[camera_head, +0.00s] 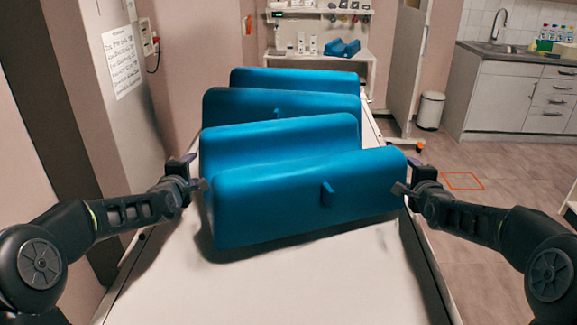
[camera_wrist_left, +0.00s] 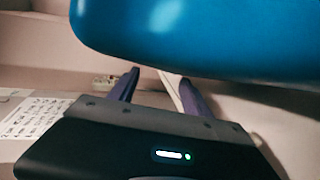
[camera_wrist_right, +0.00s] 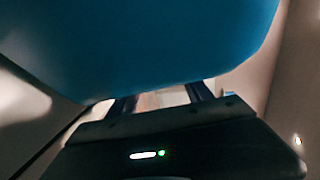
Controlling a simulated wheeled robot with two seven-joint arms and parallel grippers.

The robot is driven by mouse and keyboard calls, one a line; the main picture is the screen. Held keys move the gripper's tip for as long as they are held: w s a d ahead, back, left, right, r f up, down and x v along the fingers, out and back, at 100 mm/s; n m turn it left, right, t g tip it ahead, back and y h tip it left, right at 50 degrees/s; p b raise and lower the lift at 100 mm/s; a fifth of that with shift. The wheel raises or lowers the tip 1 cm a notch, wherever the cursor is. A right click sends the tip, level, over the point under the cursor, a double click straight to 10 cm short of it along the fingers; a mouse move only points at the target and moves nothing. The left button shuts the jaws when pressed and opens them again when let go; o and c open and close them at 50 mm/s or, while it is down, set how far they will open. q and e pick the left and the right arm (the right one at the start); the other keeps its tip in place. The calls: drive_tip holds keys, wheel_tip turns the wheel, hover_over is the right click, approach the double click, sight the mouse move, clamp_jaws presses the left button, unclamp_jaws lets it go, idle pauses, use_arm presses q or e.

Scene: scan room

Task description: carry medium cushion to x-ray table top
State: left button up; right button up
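A large blue padded cushion (camera_head: 305,200) with a small tab on its front face lies across the near part of the long pale table top (camera_head: 300,285). More blue ridges stand close behind it; I cannot tell where one cushion ends. The label "medium" cannot be read on any of them. My left gripper (camera_head: 201,185) is at the cushion's left end and my right gripper (camera_head: 399,188) at its right end. In both wrist views the fingers are spread with nothing between them, and blue padding (camera_wrist_left: 200,40) (camera_wrist_right: 150,45) looms just beyond. Contact with the ends is unclear.
Another blue ridge (camera_head: 295,78) stands at the table's far end. A small blue cushion (camera_head: 342,48) sits on a white shelf unit behind. A wall with a notice (camera_head: 123,60) is close on the left. Open floor, a bin (camera_head: 430,110) and a sink cabinet (camera_head: 515,95) are right.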

use_arm(q)
drive_tip(key=shift+d+f+b, duration=0.9)
drive_tip(key=shift+d+f, duration=0.15)
drive_tip(key=shift+f, duration=0.05)
use_arm(e)
drive_tip(key=shift+a+f, duration=0.9)
drive_tip(key=shift+f, duration=0.15)
use_arm(q)
drive_tip(key=shift+a+r, duration=0.15)
drive_tip(key=shift+a, duration=0.7)
drive_tip(key=shift+a+r, duration=0.1)
drive_tip(key=shift+a, duration=0.75)
use_arm(e)
drive_tip(key=shift+d+r, duration=0.15)
drive_tip(key=shift+d, duration=1.5)
use_arm(q)
drive_tip(key=shift+o, duration=0.3)
use_arm(e)
drive_tip(key=shift+o, duration=0.3)
use_arm(q)
drive_tip(key=o, duration=0.4)
drive_tip(key=shift+a, duration=0.1)
use_arm(e)
drive_tip(key=o, duration=0.4)
drive_tip(key=shift+d, duration=0.1)
use_arm(q)
drive_tip(key=v, duration=1.2)
drive_tip(key=shift+a, duration=0.1)
drive_tip(key=shift+f, duration=0.1)
